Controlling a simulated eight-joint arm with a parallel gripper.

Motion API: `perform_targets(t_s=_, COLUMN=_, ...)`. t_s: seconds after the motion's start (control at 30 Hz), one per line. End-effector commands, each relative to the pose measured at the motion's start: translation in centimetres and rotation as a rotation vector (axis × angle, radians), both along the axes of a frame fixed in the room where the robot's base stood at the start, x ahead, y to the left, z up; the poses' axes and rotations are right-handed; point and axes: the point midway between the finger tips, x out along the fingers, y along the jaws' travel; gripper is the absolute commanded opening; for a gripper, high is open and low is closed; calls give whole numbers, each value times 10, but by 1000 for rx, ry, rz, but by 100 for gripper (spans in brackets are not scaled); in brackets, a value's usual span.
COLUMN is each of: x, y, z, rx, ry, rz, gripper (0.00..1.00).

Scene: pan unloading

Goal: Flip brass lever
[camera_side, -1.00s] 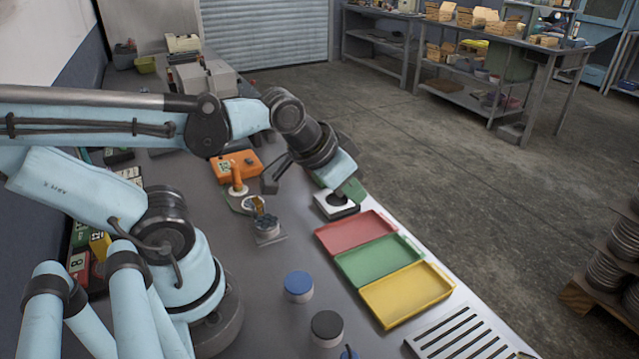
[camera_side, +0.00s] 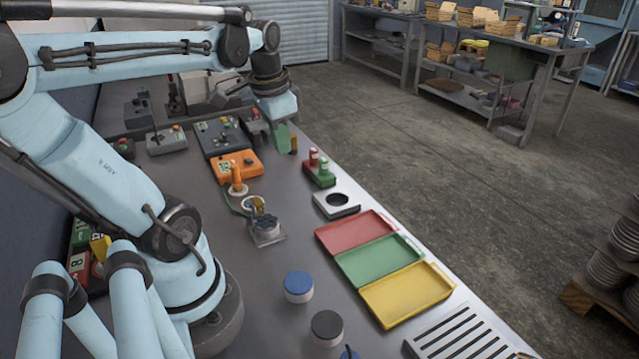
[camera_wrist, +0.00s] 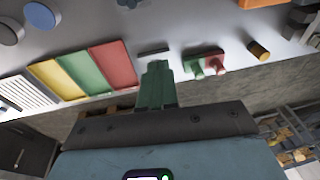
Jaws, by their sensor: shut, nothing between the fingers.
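My gripper (camera_side: 284,149) is over the far part of the bench, pointing down, with its green fingers together and empty. The closed fingers also show in the wrist view (camera_wrist: 157,66). In the wrist view a brass-coloured cylinder (camera_wrist: 259,49) lies to the right, clear of the fingers. Another small brass-coloured part (camera_side: 254,203) stands by the orange box. I cannot tell for sure which of these is the lever, and no lever's position is clear.
An orange box (camera_side: 236,167) and grey control box (camera_side: 222,138) are left.

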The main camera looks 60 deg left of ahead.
Motion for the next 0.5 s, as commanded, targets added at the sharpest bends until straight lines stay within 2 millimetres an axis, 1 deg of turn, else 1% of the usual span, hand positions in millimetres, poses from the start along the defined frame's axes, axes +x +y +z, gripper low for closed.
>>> perform_targets(t_s=0.03, x=-9, y=13, z=4, rx=-14, ry=32, rz=11, gripper=0)
perform_targets(t_s=0.1, x=-21, y=26, z=8, rx=-36, ry=72, rz=11, gripper=0)
perform_targets(t_s=0.2, x=-35, y=39, z=13, rx=-65, ry=112, rz=8, gripper=0)
perform_targets(t_s=0.33, x=-48, y=48, z=18, rx=-95, ry=144, rz=3, gripper=0)
perform_targets(t_s=0.5, x=-53, y=52, z=19, rx=-108, ry=156, rz=-1, gripper=0)
